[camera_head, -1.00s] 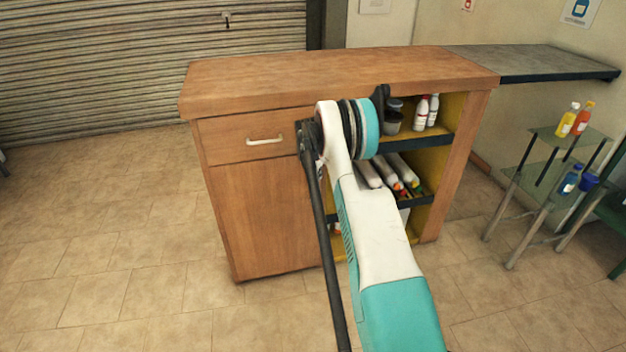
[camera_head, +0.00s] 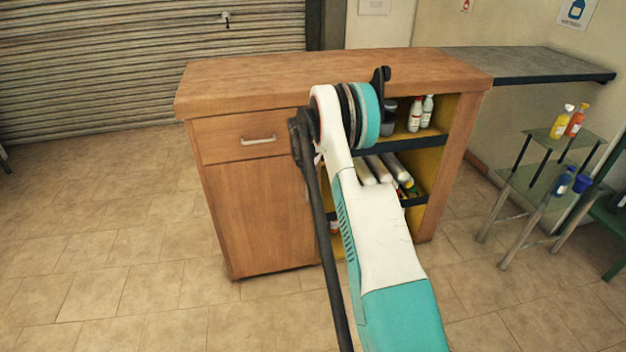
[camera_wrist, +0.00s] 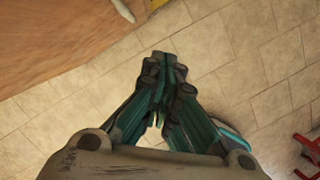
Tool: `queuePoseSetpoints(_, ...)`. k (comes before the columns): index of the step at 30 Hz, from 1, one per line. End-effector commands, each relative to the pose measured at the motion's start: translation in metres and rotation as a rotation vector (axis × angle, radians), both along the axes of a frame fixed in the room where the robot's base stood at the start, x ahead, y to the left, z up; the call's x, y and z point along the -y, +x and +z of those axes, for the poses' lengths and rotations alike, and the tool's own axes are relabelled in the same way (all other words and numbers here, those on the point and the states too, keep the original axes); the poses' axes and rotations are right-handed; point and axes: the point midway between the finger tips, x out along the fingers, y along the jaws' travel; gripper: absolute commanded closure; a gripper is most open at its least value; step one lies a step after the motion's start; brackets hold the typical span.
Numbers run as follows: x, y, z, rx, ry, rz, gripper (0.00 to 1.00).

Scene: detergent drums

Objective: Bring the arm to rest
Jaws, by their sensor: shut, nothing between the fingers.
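My gripper (camera_wrist: 165,72) shows in the wrist view with its dark and teal fingers closed together and nothing between them. It points down over bare floor tiles, beside the wooden cabinet (camera_wrist: 45,45). In the head view my white and teal arm (camera_head: 385,240) reaches forward and up in front of the cabinet (camera_head: 262,215). The arm is folded at a round teal joint near the shelves. My gripper itself is hidden in the head view.
The cabinet's open shelves hold bottles (camera_head: 415,114) and rolls (camera_head: 385,170). A glass stand (camera_head: 545,185) with bottles stands at the right. The floor at the left (camera_head: 100,230) is clear. Something red (camera_wrist: 306,150) shows at the wrist view's right edge.

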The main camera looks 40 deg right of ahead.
Motion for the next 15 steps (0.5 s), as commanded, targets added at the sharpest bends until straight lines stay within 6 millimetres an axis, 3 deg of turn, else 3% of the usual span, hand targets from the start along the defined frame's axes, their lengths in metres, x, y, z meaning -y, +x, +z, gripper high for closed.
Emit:
queuePoseSetpoints(1,0.0,-0.003,0.013,0.0,0.0,-0.002,1.0)
queuePoseSetpoints(6,-0.002,-0.01,0.041,0.0,0.0,-0.002,1.0)
queuePoseSetpoints(15,-0.005,-0.014,0.06,0.0,0.0,-0.002,1.0)
